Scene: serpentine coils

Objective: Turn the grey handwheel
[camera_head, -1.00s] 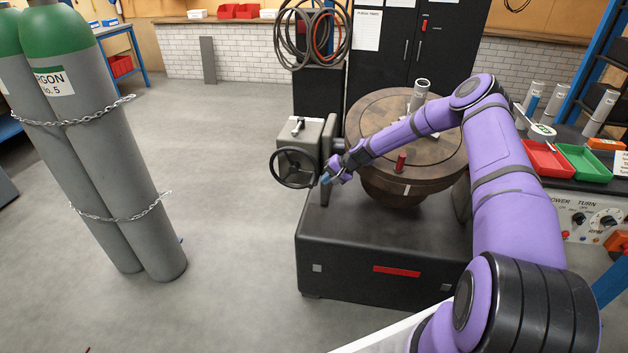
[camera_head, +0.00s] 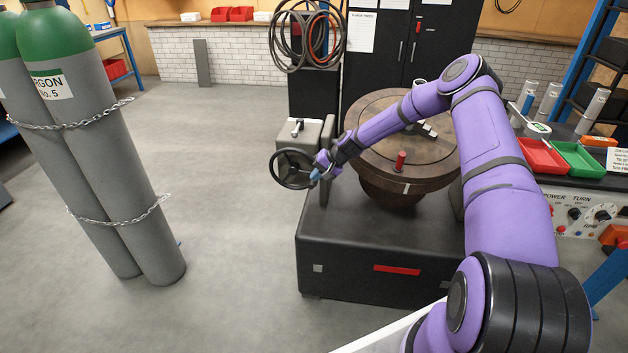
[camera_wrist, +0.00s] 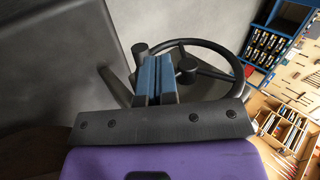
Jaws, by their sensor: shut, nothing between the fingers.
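The handwheel (camera_head: 293,169) is a dark grey spoked ring on the front of a grey gearbox (camera_head: 306,140), left of the round turntable. My gripper (camera_head: 315,175) is at the wheel's right side in the head view, close to its rim. In the wrist view the blue fingers (camera_wrist: 157,75) of my gripper are together with nothing between them. The handwheel (camera_wrist: 205,44) shows just beyond them, its rim partly hidden by the fingers. I cannot tell whether the fingers touch the wheel.
A round brown turntable (camera_head: 385,110) with a red-handled part on it stands on a black base (camera_head: 370,255) under my arm. Grey gas cylinders (camera_head: 110,170) with a chain stand at the left. The floor (camera_head: 230,200) between them and the base is clear.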

